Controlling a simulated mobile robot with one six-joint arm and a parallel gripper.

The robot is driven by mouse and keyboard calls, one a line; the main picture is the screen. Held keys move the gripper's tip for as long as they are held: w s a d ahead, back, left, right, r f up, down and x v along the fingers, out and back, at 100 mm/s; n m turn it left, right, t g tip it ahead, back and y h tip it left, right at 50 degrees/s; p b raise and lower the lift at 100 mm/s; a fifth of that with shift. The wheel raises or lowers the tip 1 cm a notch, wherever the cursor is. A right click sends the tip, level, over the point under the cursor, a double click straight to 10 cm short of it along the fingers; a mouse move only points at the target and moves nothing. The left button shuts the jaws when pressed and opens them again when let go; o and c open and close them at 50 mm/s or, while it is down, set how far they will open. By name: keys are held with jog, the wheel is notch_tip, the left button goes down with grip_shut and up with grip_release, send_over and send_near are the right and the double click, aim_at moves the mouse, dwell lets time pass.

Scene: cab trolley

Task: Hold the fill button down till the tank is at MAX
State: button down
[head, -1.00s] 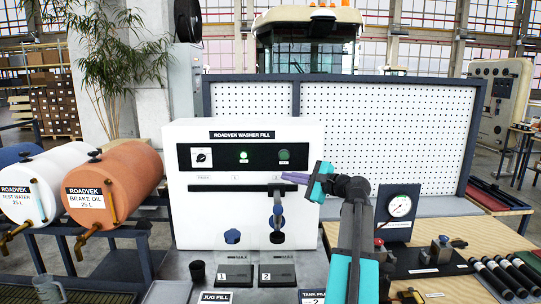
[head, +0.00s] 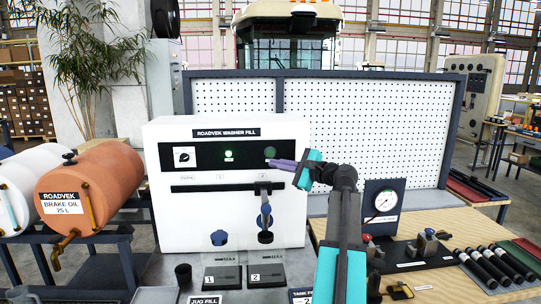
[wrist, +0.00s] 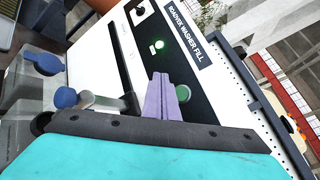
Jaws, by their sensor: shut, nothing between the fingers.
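The white washer fill unit (head: 290,220) has a black panel with a knob (head: 184,155), a bright green lit button (head: 228,155) and a darker green button (head: 270,151) at the right. My gripper (head: 273,163) is shut and empty, its purple fingertips just below the darker button. In the wrist view, the fingers (wrist: 163,95) partly cover the darker button (wrist: 184,92); the lit button (wrist: 158,45) is clear of them. I cannot tell whether the fingertips touch the darker button. No tank level can be read.
A dark horizontal bar (head: 210,188) runs across the unit below the panel. Two dark numbered plates (head: 222,278) lie in front. A pressure gauge (head: 382,202) and bench tools stand at the right. An orange brake oil drum (head: 110,180) is at the left.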

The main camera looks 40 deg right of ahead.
aim_at(266, 154)
jog(key=shift+w+d+b, duration=0.25)
jog(key=shift+w+d, duration=1.05)
jog(key=shift+w, duration=0.2)
jog(key=shift+w+d+b, duration=0.2)
jog(key=shift+w+d, duration=1.05)
jog(key=shift+w, duration=0.2)
jog(key=shift+w, duration=0.15)
jog(key=shift+w+d, duration=0.25)
jog(key=shift+w+d, duration=0.3)
jog(key=shift+w, duration=0.05)
dwell(4.3)
